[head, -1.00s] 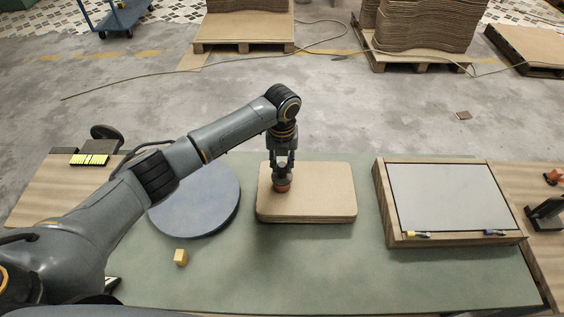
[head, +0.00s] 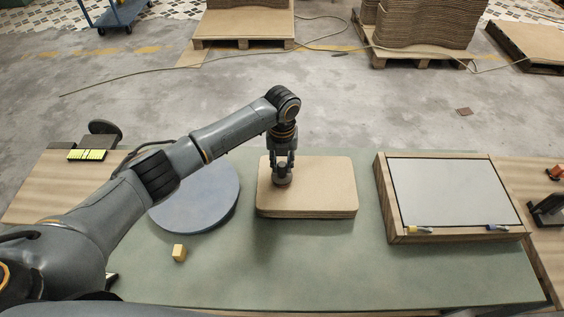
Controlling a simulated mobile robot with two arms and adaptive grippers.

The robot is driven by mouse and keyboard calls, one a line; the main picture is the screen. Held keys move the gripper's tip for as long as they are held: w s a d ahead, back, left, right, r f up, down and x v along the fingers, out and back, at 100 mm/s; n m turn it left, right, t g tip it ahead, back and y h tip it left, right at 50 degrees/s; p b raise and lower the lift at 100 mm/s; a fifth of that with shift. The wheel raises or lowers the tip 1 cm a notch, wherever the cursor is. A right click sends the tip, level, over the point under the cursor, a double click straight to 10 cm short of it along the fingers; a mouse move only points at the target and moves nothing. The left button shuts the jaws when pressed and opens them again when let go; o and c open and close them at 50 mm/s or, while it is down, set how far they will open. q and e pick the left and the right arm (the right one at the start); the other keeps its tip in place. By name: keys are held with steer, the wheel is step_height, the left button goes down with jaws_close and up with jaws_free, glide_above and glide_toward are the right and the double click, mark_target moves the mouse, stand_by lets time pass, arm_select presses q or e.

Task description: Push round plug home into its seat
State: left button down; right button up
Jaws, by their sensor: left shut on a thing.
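My left gripper (head: 282,176) points straight down over the left part of a thick tan board (head: 325,188) with rounded corners. Its fingers are shut, with their tips at the board's top face. The round plug is hidden under or between the fingertips; none of its red-orange side shows. The seat is hidden at the same spot, so I cannot tell how the plug sits in it. My right gripper is not in view.
A blue-grey disc (head: 195,200) lies left of the board, under my left forearm. A wood-framed panel (head: 455,190) stands at the right. The green table top (head: 330,265) is clear in front.

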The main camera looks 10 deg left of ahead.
arm_select(q)
steer(key=shift+f+b, duration=0.55)
steer(key=shift+f, duration=0.35)
steer(key=c, duration=1)
jaws_free()
step_height(320, 180, up, 12)
